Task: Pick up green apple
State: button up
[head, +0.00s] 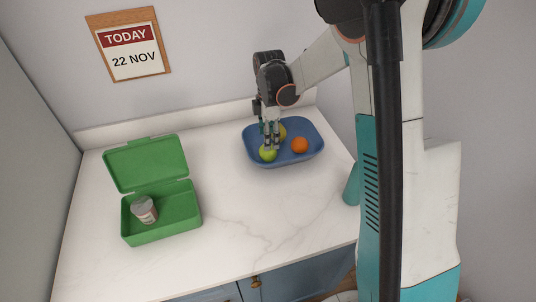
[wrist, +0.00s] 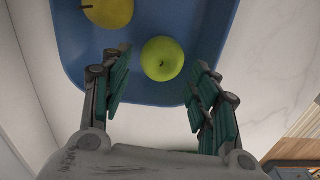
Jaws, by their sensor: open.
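The green apple (head: 268,153) lies in the near left part of a blue tray (head: 309,127) on the counter. It also shows in the wrist view (wrist: 162,59), inside the tray near its edge. My gripper (head: 271,144) is above the tray, pointing down, close by the apple. In the wrist view, my gripper (wrist: 160,88) has its two fingers spread wide with the apple in line with the gap between them. Nothing is held. I cannot tell how far the fingertips are above the apple.
An orange (head: 300,145) lies right of the apple in the tray. A yellow fruit (head: 281,131) lies behind, partly hidden by my gripper; it also shows in the wrist view (wrist: 108,11). An open green box (head: 163,230) with a can (head: 144,210) stands left. The counter between is clear.

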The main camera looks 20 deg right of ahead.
aim_at(268, 152)
jog(key=shift+s+a+f+b, duration=0.1)
jog(key=shift+f+b, duration=0.35)
jog(key=shift+f, duration=1.2)
jog(key=shift+s+a+f+b, duration=0.1)
jog(key=shift+f+b, duration=0.35)
jog(key=shift+f, duration=1.15)
jog(key=c, duration=0.9)
